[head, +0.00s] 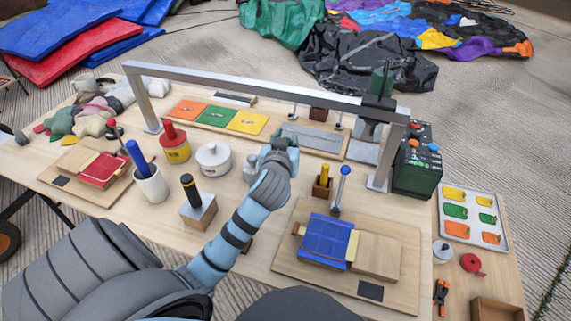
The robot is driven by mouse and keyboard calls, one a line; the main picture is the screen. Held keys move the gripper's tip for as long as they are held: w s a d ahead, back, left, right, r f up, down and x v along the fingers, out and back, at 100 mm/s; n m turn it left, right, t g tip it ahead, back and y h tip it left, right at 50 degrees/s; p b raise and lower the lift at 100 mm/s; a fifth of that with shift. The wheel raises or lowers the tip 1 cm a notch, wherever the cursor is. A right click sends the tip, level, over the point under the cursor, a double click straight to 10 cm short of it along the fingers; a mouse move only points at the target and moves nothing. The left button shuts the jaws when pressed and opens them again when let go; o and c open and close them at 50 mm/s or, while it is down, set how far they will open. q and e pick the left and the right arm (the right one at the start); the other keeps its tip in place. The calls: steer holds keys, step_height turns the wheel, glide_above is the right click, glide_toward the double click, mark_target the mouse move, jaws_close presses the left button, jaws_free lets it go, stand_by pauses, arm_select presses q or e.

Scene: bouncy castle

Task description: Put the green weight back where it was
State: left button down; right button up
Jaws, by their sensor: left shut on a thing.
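My left gripper (284,143) is over the middle of the table, just in front of the long grey gantry bar. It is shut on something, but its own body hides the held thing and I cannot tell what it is. A dark green upright block (380,82) stands at the right end of the gantry, above a grey stand. I cannot tell whether this block is the green weight. No other clear green weight shows. My right gripper is not in view.
The grey gantry (260,86) spans the table. Near my arm stand a white lidded pot (214,160), a red-and-yellow tin (174,146), a white cup (150,186) and a black-handled block (198,208). A board with blue cloth (327,240) lies right. A dark green control box (416,160) stands far right.

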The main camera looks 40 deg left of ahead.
arm_select(q)
step_height(320, 180, down, 10)
steer(key=b, duration=0.3)
steer(key=c, duration=1.3)
jaws_free()
steer(key=shift+c, duration=0.2)
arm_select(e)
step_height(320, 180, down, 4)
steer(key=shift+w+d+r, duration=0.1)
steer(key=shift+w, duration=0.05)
arm_select(q)
steer(key=shift+s+d, duration=0.1)
steer(key=p+v, duration=0.2)
steer(key=v, duration=1)
steer(key=shift+r, duration=0.15)
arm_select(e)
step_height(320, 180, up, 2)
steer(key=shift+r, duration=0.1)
